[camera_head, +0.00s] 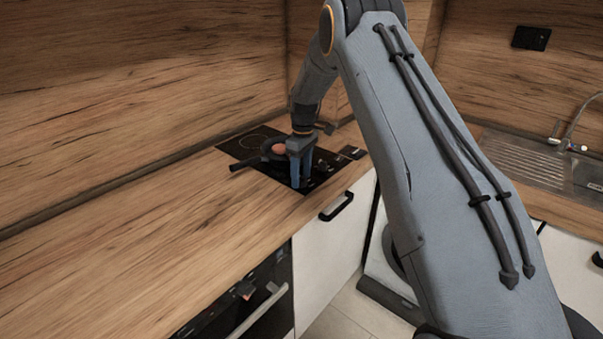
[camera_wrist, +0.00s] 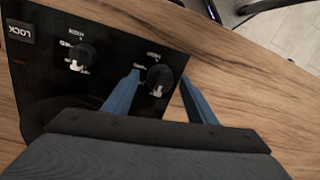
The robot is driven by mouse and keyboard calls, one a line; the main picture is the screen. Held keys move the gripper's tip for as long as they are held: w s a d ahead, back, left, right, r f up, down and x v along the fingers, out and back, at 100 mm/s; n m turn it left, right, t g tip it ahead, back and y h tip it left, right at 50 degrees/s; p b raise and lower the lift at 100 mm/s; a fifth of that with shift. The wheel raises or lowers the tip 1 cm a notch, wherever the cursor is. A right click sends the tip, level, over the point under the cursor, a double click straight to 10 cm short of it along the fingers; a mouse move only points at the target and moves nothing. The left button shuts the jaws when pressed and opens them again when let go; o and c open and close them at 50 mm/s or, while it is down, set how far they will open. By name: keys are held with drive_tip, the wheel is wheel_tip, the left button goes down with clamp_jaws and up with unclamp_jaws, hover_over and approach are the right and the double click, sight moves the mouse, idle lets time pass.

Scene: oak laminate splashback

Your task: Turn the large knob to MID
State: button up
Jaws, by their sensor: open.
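Two black knobs stand on the black hob panel (camera_wrist: 100,92) in the wrist view. One knob (camera_wrist: 160,77) lies between the blue fingers of my open gripper (camera_wrist: 160,75), one finger on each side; I cannot tell whether they touch it. Its white mark shows at its lower edge in the picture. The other knob (camera_wrist: 82,56) sits to the left, with a white mark at its lower left. The small print is too blurred to tell which is the large knob or where MID is. In the head view my gripper (camera_head: 302,178) points down at the hob's front edge.
A dark pan (camera_head: 270,150) with something reddish in it stands on the hob, close behind my gripper. A LOCK key (camera_wrist: 19,31) is at the panel's left in the wrist view. The wooden worktop (camera_head: 170,215) left of the hob is clear. A sink (camera_head: 535,165) is at the right.

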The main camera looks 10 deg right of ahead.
drive_tip(key=shift+c, duration=0.6)
drive_tip(key=c, duration=0.9)
drive_tip(key=shift+c, duration=0.2)
drive_tip(key=shift+m+b, duration=0.3)
drive_tip(key=m+b, duration=0.2)
drive_tip(key=m, duration=0.1)
drive_tip(key=shift+f+m, duration=0.1)
drive_tip(key=shift+m, duration=0.2)
drive_tip(key=m+b, duration=0.2)
drive_tip(key=m, duration=0.3)
drive_tip(key=shift+b, duration=0.35)
drive_tip(key=m+b, duration=0.1)
drive_tip(key=m, duration=0.4)
drive_tip(key=shift+s+m+t, duration=0.1)
drive_tip(key=shift+m+t, duration=0.3)
drive_tip(key=shift+m+b, duration=0.45)
drive_tip(key=shift+m, duration=1.85)
